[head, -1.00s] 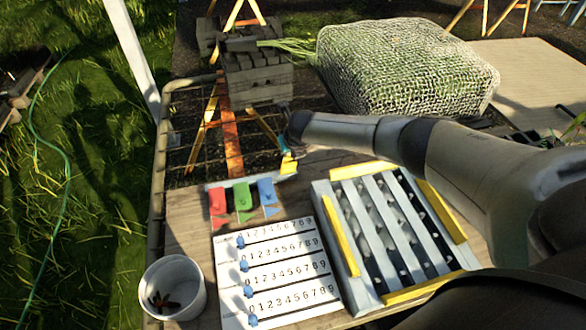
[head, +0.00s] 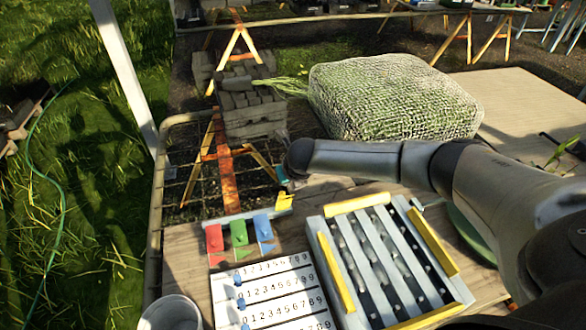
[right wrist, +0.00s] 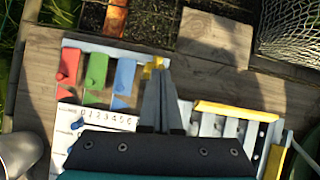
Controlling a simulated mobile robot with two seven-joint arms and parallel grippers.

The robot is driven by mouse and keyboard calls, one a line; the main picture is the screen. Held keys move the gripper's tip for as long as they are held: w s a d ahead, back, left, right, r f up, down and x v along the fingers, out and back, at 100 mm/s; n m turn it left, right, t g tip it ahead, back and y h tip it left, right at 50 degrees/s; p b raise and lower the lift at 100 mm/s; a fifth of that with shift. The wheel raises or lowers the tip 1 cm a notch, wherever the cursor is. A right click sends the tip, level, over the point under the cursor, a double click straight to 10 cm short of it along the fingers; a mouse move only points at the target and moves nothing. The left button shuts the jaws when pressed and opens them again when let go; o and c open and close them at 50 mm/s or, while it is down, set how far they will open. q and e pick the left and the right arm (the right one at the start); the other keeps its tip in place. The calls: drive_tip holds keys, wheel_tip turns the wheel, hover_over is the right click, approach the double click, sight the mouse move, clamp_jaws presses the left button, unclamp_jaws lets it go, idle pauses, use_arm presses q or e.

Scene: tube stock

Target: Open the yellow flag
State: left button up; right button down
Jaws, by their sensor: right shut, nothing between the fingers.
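The yellow flag (head: 284,202) is at the right end of a pale rail, beside the red flag (head: 214,238), green flag (head: 239,232) and blue flag (head: 263,227). My right gripper (head: 285,188) is shut and empty, right at the yellow flag. In the right wrist view the closed fingers (right wrist: 160,72) overlap the yellow flag (right wrist: 152,64) and hide part of it. I cannot tell whether they touch it, or how far it is turned. My left gripper is not in view.
A white board with number rows and blue sliders (head: 268,298) lies in front of the flags. A slatted grey and yellow frame (head: 330,290) stands to its right. A netted green bale (head: 395,100) sits behind.

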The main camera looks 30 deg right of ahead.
drive_tip(key=p+v, duration=0.1)
drive_tip(key=v, duration=0.7)
